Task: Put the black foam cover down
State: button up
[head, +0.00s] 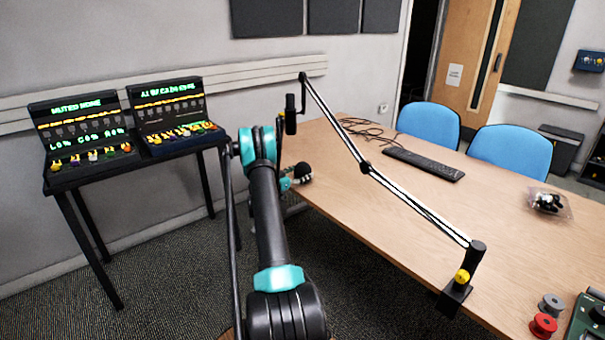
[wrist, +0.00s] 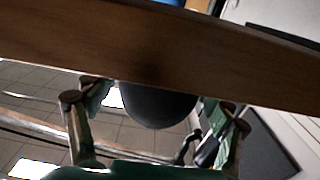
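The black foam cover (wrist: 158,108) is a dark rounded thing between the two fingers of my gripper (wrist: 158,112) in the wrist view. The brown table edge cuts across its upper part and hides the fingertips, so the contact itself does not show clearly. In the head view, my gripper (head: 293,180) is small and partly hidden by my arm at the table's near left edge. A dark rounded shape, probably the foam cover (head: 303,170), shows there with pale patches beside it.
The wooden table (head: 440,215) has clear room in its middle. A boom arm (head: 369,170) crosses above it, near my gripper. A stand with two lit panels (head: 80,170) is left.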

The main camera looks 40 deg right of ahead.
jog(key=shift+r, duration=0.2)
jog(key=a, duration=1.1)
jog(key=s+a+r+n+t+y, duration=0.1)
jog(key=s+a+r+n+y, duration=0.35)
jog(key=s+a, duration=0.3)
jog(key=s+a+r+n+t+y, duration=0.1)
jog(key=s+a+r+n+y, duration=0.35)
jog(key=s+a, duration=0.35)
jog(key=s+a+f+n+y, duration=0.2)
jog(key=s+a+n+y, duration=0.2)
jog(key=s+a, duration=0.8)
jog(key=s+a+f+n+t+y, duration=0.1)
jog(key=s+a+n+y, duration=0.3)
jog(key=s+a, duration=0.8)
jog(key=shift+s+f+y, duration=0.45)
jog(key=shift+f+y, duration=0.1)
jog(key=shift+y, duration=0.15)
jog(key=shift+a, duration=0.1)
